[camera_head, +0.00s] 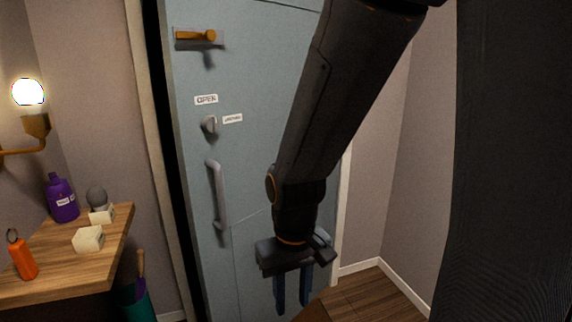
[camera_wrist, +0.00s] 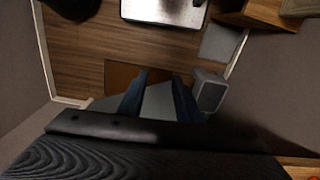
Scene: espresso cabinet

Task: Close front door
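The pale blue front door (camera_head: 260,90) fills the middle of the head view. A dark strip shows between its left edge and the frame. It carries a brass-coloured lever (camera_head: 200,36), a round knob (camera_head: 210,125) and a grey vertical pull handle (camera_head: 218,195) near its left edge. My gripper (camera_head: 293,292) hangs with its fingers down in front of the door's lower right, to the right of the pull handle. It is open, and my arm hides part of the door. In the wrist view, the fingers (camera_wrist: 157,98) are apart with nothing visibly held; I cannot tell whether they touch the door.
A wooden shelf (camera_head: 60,282) at left holds a purple bottle (camera_head: 62,200), an orange bottle (camera_head: 24,260) and white blocks. A teal bin (camera_head: 137,302) stands below it. A lit wall lamp (camera_head: 28,93) is above. Wood floor (camera_head: 365,295) is clear at right; a grey object (camera_wrist: 209,92) sits beside the fingers.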

